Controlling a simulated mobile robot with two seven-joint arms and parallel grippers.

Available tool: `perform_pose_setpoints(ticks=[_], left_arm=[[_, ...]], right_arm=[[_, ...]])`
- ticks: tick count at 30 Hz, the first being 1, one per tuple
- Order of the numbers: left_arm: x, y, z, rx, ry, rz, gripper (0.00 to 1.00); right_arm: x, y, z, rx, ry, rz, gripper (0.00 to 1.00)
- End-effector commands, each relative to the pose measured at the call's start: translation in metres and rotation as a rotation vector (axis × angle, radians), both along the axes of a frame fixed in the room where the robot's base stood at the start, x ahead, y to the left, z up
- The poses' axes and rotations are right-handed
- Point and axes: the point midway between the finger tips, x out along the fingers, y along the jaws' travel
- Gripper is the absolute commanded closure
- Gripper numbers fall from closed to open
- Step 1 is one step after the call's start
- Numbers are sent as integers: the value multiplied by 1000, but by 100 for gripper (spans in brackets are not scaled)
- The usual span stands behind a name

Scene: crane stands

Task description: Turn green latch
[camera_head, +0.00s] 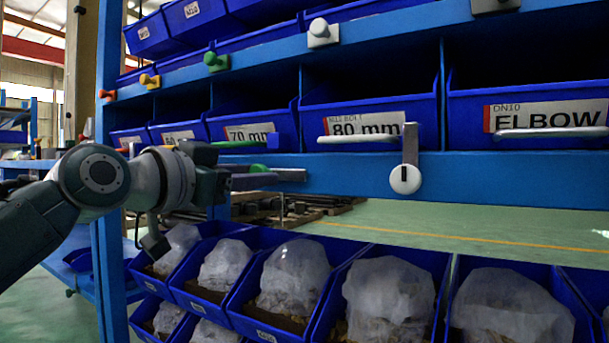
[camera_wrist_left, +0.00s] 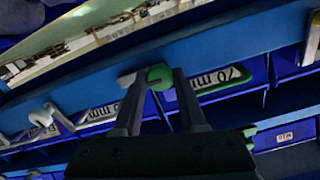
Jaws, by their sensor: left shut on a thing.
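The green latch has a round green knob (camera_head: 258,168) on the blue shelf beam under the 70 mm bin. A thin green bar (camera_head: 234,144) runs across the front of that bin. In the left wrist view the green knob (camera_wrist_left: 160,77) sits between my fingertips, and the green bar (camera_wrist_left: 224,85) extends to the right. My left gripper (camera_head: 272,174) comes in from the left and is shut on the green latch at its knob. Its fingers also show in the left wrist view (camera_wrist_left: 157,88). My right gripper is in neither view.
A white latch (camera_head: 405,178) is on the same beam under the 80 mm bin (camera_head: 370,117).

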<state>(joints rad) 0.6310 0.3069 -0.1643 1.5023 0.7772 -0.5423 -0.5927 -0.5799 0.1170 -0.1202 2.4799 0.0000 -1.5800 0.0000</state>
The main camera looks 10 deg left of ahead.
Motion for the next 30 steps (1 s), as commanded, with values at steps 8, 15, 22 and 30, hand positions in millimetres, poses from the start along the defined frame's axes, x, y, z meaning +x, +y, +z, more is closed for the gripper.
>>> perform_pose_setpoints(ticks=[8,15,22,30], left_arm=[[0,0,0,0,0,1,100],[0,0,0,-3,2,1,100],[0,0,1,-50,20,1,100],[0,0,3,-220,82,1,100]], right_arm=[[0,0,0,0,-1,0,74],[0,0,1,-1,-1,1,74],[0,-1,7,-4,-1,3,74],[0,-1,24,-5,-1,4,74]])
